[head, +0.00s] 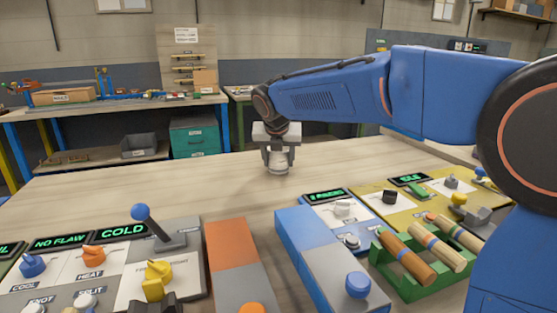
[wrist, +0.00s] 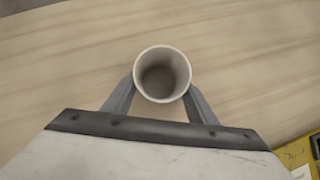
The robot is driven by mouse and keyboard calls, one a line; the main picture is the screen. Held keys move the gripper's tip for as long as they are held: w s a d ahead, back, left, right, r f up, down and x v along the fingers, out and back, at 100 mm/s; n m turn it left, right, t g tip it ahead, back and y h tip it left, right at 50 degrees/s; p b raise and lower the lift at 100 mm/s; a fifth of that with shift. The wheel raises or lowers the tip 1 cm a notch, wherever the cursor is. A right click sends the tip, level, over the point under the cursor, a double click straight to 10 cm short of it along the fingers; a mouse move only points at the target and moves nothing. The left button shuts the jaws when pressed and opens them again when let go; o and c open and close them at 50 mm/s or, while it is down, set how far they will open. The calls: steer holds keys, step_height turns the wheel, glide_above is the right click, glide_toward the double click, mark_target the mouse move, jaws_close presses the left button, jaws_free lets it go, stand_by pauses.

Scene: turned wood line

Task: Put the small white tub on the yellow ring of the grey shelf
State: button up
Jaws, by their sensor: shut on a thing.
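My gripper (head: 279,160) is shut on the small white tub (head: 278,168), over the far part of the wooden table. In the wrist view the tub (wrist: 162,52) is upright and looks empty, with a finger on each side of it between the fingertips (wrist: 162,88). I cannot tell whether the tub's base touches the table. I cannot make out a grey shelf with a yellow ring in either view.
Control panels with knobs and displays, an orange and grey block (head: 235,255), a blue and grey block (head: 318,255) and a green rack (head: 415,262) of wooden rods fill the table's near side. The table (head: 130,185) is clear around the gripper. Another workbench (head: 110,106) stands behind.

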steer(key=shift+f, duration=0.1)
steer(key=o, duration=1.1)
steer(key=shift+c, duration=0.2)
